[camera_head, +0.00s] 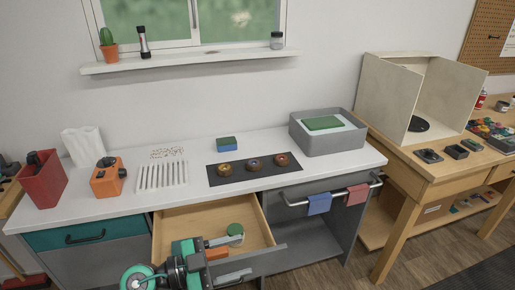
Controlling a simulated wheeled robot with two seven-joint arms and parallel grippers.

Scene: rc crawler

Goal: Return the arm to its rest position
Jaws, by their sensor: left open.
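My left gripper (222,249) reaches in from the bottom edge, over the front of an open wooden drawer (185,217). It is open, with a grey finger pointing right. My teal and black left arm (150,277) hides part of the drawer front. A small round thing with a green top (235,229) is in the drawer by the fingertip; I cannot tell whether they touch. A small orange thing (216,254) shows just below the finger. My right gripper is not in view.
The white counter (210,197) holds a red bin (42,182), an orange box (107,180), a dark mat (226,178) with several rings and a grey tub (328,139). Blue and pink cloths (319,204) hang on a rail right of the drawer. A wooden table (440,170) stands at the right.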

